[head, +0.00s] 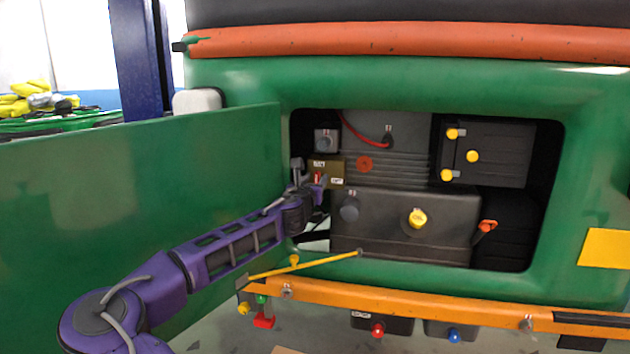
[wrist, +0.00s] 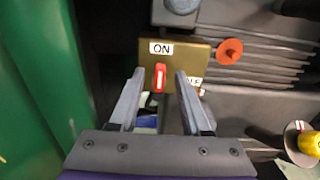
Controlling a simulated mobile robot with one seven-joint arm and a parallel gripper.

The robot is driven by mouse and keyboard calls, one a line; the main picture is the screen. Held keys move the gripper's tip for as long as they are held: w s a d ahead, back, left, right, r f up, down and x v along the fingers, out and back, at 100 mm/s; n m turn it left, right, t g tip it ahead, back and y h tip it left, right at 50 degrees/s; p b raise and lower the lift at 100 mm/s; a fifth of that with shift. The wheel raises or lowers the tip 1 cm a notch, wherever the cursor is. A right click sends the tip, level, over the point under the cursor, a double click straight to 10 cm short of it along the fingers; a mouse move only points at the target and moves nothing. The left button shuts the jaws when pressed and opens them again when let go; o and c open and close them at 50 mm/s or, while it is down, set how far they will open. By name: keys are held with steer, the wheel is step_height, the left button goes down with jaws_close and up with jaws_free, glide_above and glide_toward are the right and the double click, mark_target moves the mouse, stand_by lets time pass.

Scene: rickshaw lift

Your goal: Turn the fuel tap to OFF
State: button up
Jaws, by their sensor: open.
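The fuel tap is a small red lever (wrist: 159,77) with a pale stripe, mounted on a brass plate (wrist: 210,57). The lever stands upright, pointing at the ON label (wrist: 160,48) above it. A second label at the plate's lower right is partly hidden by my right finger. In the head view the brass plate (head: 336,166) is at the left side of the engine bay. My gripper (wrist: 160,75) is open, its fingers on either side of the lever. Gaps show on both sides in the wrist view. How deep the fingertips reach is unclear.
The green door (head: 140,190) stands open close to my arm. A red-orange knob (wrist: 229,51) sits right of the lever. A yellow rod (head: 305,265) slants across the bay's lower left edge. A black box with a yellow cap (head: 417,218) fills the lower bay.

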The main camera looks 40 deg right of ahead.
jaws_close()
steer(key=shift+d+m, duration=0.1)
steer(key=shift+m, duration=0.2)
stand_by(0.4)
steer(key=m, duration=0.2)
steer(key=m+b, duration=0.1)
steer(key=shift+s+d+f+m, duration=0.15)
steer(key=shift+s+m, duration=0.1)
steer(key=shift+m, duration=0.15)
steer(key=shift+s+d+f+m, duration=0.15)
steer(key=shift+f+m, duration=0.1)
steer(key=shift+m, duration=2)
steer(key=shift+s+d+f+m, duration=0.1)
steer(key=shift+f+m, duration=0.15)
steer(key=shift+m, duration=1.95)
steer(key=shift+s+d+f+m, duration=0.15)
steer(key=shift+f+m, duration=0.1)
steer(key=shift+m, duration=2)
